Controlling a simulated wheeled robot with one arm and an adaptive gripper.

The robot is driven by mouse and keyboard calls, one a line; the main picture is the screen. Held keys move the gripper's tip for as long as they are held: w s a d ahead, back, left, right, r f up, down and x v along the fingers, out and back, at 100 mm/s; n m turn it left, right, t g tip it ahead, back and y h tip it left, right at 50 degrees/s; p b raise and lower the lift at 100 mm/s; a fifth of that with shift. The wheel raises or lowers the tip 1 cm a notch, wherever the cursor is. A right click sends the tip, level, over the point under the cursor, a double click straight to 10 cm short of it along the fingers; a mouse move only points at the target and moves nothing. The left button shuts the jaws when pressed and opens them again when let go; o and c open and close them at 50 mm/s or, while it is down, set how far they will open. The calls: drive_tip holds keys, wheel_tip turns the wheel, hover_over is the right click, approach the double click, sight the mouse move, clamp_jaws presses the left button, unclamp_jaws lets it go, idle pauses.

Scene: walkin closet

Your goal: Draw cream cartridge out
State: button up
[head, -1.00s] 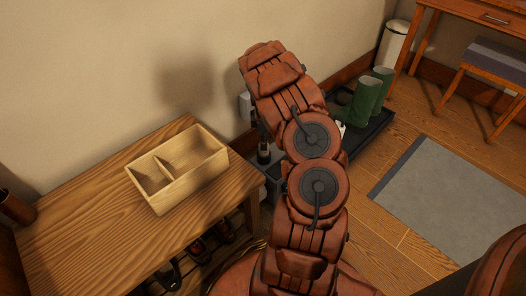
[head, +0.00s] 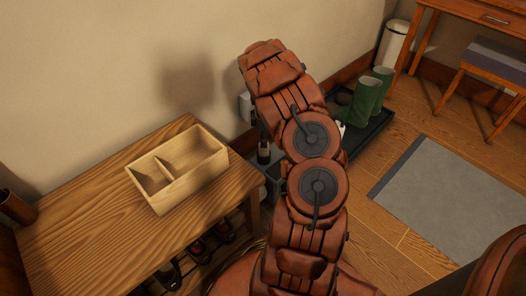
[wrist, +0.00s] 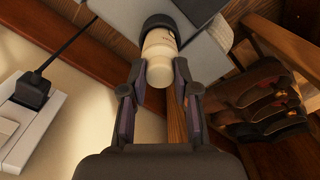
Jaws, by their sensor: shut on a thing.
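The cream cartridge (wrist: 159,58) is a pale cylinder in the wrist view. Its far end sits inside a dark round collar (wrist: 157,21) on a grey housing (wrist: 115,15); how deep it goes is hidden. My gripper (wrist: 160,76) is shut on the cartridge, with one finger on each side of its near end. Part of a dark grey body (head: 273,178) shows low beside the arm.
A wooden bench (head: 85,225) with an open two-compartment wooden box (head: 192,190) stands to the left. Shoes (head: 197,250) sit beneath it. Green boots (head: 366,101) stand on a dark tray behind my arm. A black plug (wrist: 32,90) sits in a white socket strip near the gripper.

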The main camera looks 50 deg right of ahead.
drive_tip(key=shift+r+p, duration=1.25)
drive_tip(key=shift+r, duration=1.5)
wheel_tip(320, 180, up, 6)
drive_tip(key=p, duration=0.7)
drive_tip(key=shift+p, duration=0.35)
drive_tip(key=shift+r, duration=0.1)
wheel_tip(320, 180, up, 9)
drive_tip(key=p, duration=0.1)
